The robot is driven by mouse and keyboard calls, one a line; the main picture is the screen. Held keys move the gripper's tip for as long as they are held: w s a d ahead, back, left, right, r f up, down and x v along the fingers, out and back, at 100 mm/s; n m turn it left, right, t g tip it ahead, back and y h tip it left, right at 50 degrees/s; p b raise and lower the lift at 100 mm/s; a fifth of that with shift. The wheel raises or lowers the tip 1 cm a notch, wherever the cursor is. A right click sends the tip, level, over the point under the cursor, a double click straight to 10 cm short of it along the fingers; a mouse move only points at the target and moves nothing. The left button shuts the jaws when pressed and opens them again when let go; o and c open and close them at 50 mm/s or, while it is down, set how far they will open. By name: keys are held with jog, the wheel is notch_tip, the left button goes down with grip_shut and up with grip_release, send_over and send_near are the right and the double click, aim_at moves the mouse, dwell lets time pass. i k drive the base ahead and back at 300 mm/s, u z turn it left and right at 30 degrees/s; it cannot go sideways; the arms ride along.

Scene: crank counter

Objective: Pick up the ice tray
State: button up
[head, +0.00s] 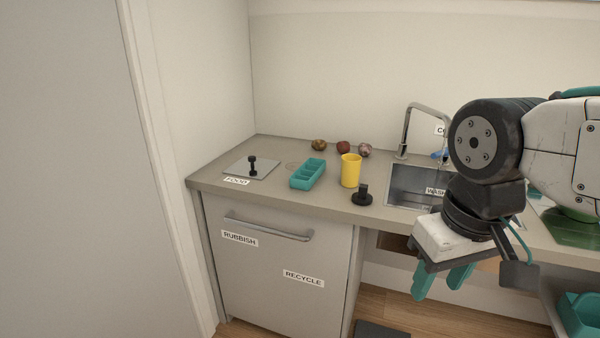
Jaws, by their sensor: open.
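A teal ice tray (308,174) with several compartments lies on the counter, between a plate with a black knob and a yellow cup. It is unobstructed in the head view. My gripper (439,282) hangs in front of the counter at the right, with teal fingers pointing down. It is open, with nothing visible between the fingers, and is well to the right of the tray and apart from it.
The yellow cup (351,170) and a black knobbed object (362,196) stand right of the tray. The knobbed plate (250,167) lies left. Several round items (343,147) line the back. A sink (408,186) with a tap (408,130) is farther right.

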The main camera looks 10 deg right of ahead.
aim_at(305, 178)
jog(key=u, duration=0.65)
jog(key=i, duration=1.65)
jog(key=z, duration=0.65)
